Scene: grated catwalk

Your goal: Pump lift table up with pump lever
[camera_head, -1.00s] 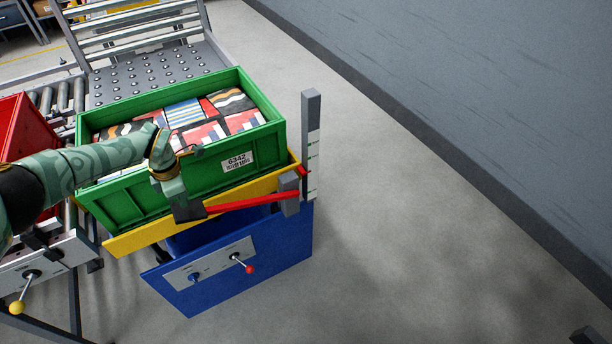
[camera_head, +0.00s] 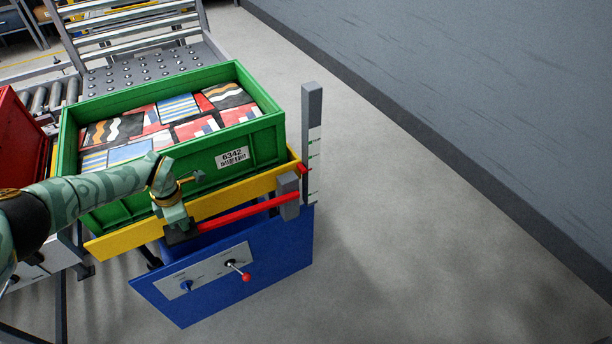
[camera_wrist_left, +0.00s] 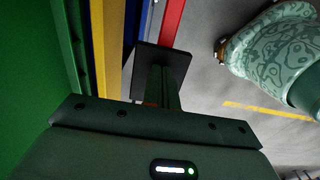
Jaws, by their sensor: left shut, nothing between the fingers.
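The lift table has a blue base (camera_head: 225,291) and a yellow top (camera_head: 112,246). The red pump lever (camera_head: 245,214) runs from a grey bracket (camera_head: 288,197) at the right, sloping down to the left along the table's near side. My left gripper (camera_head: 181,234) is at the lever's left end, shut with nothing between its fingers. In the left wrist view the shut fingers (camera_wrist_left: 160,75) point toward the table side, with the red lever (camera_wrist_left: 172,20) just beyond them. Whether they touch it is unclear. My right gripper is out of view.
A green crate (camera_head: 190,184) of patterned boxes stands on the yellow top. A grey post (camera_head: 312,105) with a scale and red marker stands at the right. The base has a red-knobbed switch (camera_head: 245,277). A roller conveyor (camera_head: 40,97) lies left. The floor right is clear.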

